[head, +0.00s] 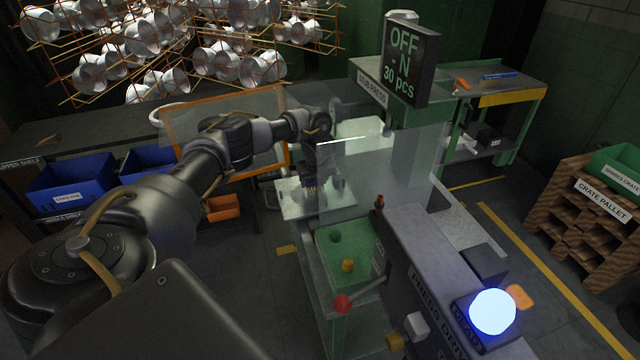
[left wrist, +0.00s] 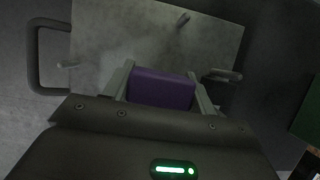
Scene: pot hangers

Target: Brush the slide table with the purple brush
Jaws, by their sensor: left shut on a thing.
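The purple brush (left wrist: 161,89) sits between the fingers of my left gripper (left wrist: 164,92) in the left wrist view. The gripper is shut on it. The slide table (left wrist: 155,35) is the pale grey plate beyond the brush, with small pegs and a handle at its left side. In the head view the slide table (head: 290,205) lies below my left gripper (head: 318,185), partly behind a clear guard. Whether the bristles touch the plate cannot be told. My right gripper is not in view.
The stub press (head: 405,130) with its sign stands right of my left gripper. An orange-framed clear panel (head: 165,125) stands behind my arm. A red-knobbed lever (head: 343,303) and a glowing lamp (head: 492,312) are in front. Blue bins (head: 68,185) sit on the left shelf.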

